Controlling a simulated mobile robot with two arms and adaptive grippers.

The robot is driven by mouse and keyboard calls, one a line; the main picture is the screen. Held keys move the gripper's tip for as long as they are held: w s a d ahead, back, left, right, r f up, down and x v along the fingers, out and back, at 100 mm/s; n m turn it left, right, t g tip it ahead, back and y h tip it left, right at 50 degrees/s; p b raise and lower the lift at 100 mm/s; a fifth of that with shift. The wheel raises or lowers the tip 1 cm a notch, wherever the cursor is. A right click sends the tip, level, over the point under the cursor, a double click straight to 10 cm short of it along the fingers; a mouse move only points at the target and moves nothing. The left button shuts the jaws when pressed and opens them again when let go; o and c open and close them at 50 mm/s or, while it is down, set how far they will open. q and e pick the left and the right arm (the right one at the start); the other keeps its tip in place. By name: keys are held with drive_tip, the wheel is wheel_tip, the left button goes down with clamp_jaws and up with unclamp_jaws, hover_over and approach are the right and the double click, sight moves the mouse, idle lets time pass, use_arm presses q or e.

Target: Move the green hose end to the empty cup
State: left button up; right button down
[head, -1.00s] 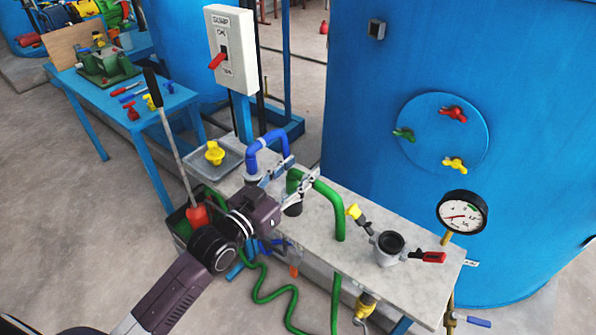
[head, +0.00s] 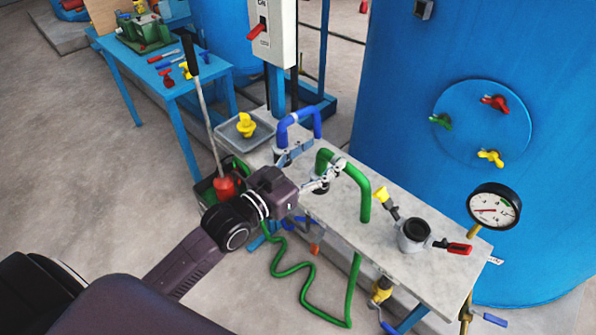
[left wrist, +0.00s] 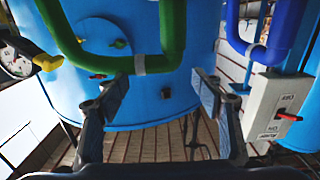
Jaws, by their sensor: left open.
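The green hose (head: 358,184) arches over the bench, and its near end sits in a dark cup (head: 319,187), partly hidden by a finger. My left gripper (head: 326,155) is open at that end, one finger to either side of it in the head view. In the left wrist view the green hose (left wrist: 172,40) crosses just beyond the open fingertips (left wrist: 160,82); contact cannot be told. The empty cup (head: 413,235), grey with a dark opening, stands to the right on the bench between yellow and red valve handles. My right gripper is not in view.
A blue hose (head: 300,115) arches close behind my left gripper. A pressure gauge (head: 494,210) rises at the bench's right end, before the blue tank (head: 440,70). A grey tray (head: 233,138) with a yellow part is at the left. Bare bench top (head: 345,228) lies between the cups.

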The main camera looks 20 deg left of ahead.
use_arm(q)
drive_tip(key=v, duration=0.9)
drive_tip(key=shift+b, duration=0.4)
drive_tip(key=shift+r, duration=0.15)
